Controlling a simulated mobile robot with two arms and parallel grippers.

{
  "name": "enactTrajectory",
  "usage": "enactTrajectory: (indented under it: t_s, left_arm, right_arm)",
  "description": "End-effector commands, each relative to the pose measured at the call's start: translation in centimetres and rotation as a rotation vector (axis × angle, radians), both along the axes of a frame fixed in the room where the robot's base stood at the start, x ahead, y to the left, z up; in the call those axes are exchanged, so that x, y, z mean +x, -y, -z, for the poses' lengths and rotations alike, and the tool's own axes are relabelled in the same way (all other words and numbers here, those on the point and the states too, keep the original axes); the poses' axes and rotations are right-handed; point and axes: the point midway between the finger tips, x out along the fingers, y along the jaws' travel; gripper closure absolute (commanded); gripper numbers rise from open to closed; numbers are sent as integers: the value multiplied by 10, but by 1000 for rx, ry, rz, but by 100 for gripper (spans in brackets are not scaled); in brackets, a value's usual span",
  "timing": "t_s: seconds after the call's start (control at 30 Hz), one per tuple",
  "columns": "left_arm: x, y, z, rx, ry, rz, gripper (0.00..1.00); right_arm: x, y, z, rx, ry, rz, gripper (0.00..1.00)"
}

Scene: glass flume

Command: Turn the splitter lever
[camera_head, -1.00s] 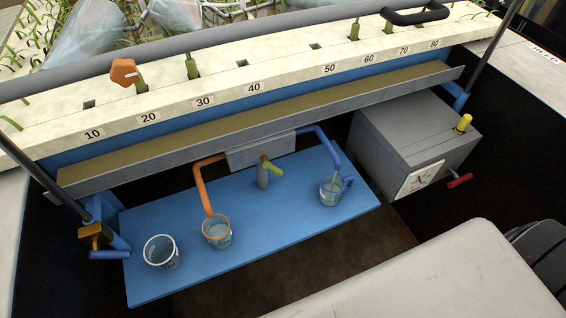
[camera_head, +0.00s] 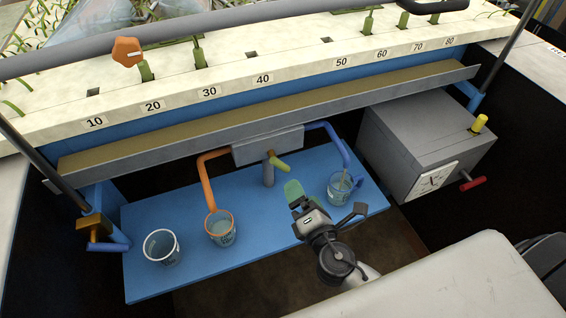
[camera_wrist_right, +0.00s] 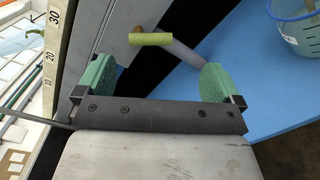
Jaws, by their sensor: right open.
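The splitter lever (camera_head: 280,166) is a short yellow-green handle on a grey stem below the grey splitter box (camera_head: 267,146). It points toward the lower right in the head view. An orange pipe (camera_head: 201,178) leads left from the box and a blue pipe (camera_head: 343,143) leads right. My right gripper (camera_head: 294,193) is just below and right of the lever, with green finger pads. In the right wrist view, the gripper (camera_wrist_right: 156,82) is open and empty, and the lever (camera_wrist_right: 151,39) lies ahead between the fingers, apart from them. My left gripper is out of view.
On the blue shelf (camera_head: 190,200) stand a white-rimmed cup (camera_head: 162,249), an orange-rimmed cup (camera_head: 221,232) under the orange pipe, and a blue-handled cup (camera_head: 340,190) under the blue pipe. A grey box (camera_head: 420,140) with a dial and red handle stands right. A long metal trough runs above.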

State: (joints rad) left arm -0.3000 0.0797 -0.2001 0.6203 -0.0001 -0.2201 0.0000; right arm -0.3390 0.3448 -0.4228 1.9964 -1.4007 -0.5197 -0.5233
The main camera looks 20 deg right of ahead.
Motion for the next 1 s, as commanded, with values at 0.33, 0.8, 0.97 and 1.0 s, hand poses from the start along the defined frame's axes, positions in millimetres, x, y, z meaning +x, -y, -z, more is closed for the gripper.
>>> enactTrajectory:
  t_s: [0.33, 0.8, 0.97, 1.0]
  left_arm:
    - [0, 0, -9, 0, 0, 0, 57]
    - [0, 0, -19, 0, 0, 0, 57]
    - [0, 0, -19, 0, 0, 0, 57]
    - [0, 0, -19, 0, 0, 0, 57]
  right_arm:
    - [30, -9, -10, -80, 38, -42, 3]
    - [103, -11, -6, -76, 34, -42, 3]
    - [108, -11, -6, -76, 33, -43, 3]
    - [108, -11, -5, -76, 33, -43, 3]
